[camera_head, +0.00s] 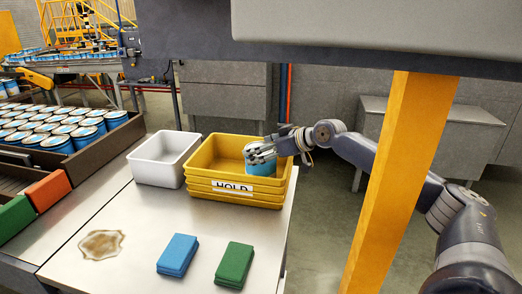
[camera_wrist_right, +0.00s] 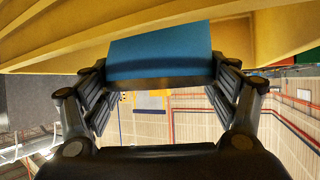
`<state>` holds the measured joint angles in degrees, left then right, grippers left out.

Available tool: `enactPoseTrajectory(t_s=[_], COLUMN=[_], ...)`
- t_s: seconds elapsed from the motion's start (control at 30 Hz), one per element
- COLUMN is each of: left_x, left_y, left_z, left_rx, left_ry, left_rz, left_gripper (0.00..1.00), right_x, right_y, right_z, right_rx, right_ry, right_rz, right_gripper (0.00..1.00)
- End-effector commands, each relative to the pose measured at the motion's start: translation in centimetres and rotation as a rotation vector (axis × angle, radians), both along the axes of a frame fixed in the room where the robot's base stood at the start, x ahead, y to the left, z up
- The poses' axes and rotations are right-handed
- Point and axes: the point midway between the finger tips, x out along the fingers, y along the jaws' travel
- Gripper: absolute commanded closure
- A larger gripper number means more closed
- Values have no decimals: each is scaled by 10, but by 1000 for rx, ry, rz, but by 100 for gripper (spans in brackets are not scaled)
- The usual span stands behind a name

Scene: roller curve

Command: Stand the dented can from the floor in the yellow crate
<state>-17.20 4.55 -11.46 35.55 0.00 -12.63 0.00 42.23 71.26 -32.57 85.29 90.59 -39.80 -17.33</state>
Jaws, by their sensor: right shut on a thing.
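The yellow crate (camera_head: 215,155) labelled HOLD stands on the pale table, at the centre of the head view. My right gripper (camera_head: 262,158) reaches in over the crate's right side and is shut on a blue can (camera_head: 264,169). The can is inside the crate's opening near the right wall; I cannot tell whether it touches the crate floor. In the right wrist view the blue can (camera_wrist_right: 160,52) sits between the fingers, with the yellow crate wall (camera_wrist_right: 60,40) behind it. No dent shows from here. My left gripper is not in view.
A white bin (camera_head: 158,160) stands just left of the crate. Blue pads (camera_head: 178,254), green pads (camera_head: 234,265) and a brown spill (camera_head: 101,244) lie on the table front. Several cans (camera_head: 85,137) fill a tray at left. A yellow post (camera_head: 400,180) stands before my right arm.

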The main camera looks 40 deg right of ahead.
Motion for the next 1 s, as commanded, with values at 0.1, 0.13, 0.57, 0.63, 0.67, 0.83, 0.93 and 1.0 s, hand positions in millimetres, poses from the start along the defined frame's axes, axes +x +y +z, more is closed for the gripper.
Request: enactPoseTrajectory(t_s=[0.1,0.13,0.57,0.63,0.67,0.83,0.93,1.0], left_x=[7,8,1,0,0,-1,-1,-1], left_y=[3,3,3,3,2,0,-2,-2], left_z=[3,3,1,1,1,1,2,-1], left_rx=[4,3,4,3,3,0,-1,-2], left_ry=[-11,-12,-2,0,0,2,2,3], left_rz=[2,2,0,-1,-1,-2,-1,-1], left_gripper=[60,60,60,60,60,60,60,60], right_x=[0,0,0,0,0,0,0,-3], right_y=[-1,-1,-1,-1,-1,-1,-1,-2], right_z=[-5,-5,-8,-8,-8,-7,-5,-5], right_rx=[0,1,0,0,0,0,0,-2], right_ry=[-4,-5,-2,-2,-2,-2,-2,-3], right_rz=[-2,-2,-2,-1,-1,-2,-2,-2], right_gripper=[66,66,0,0,0,0,0,0])
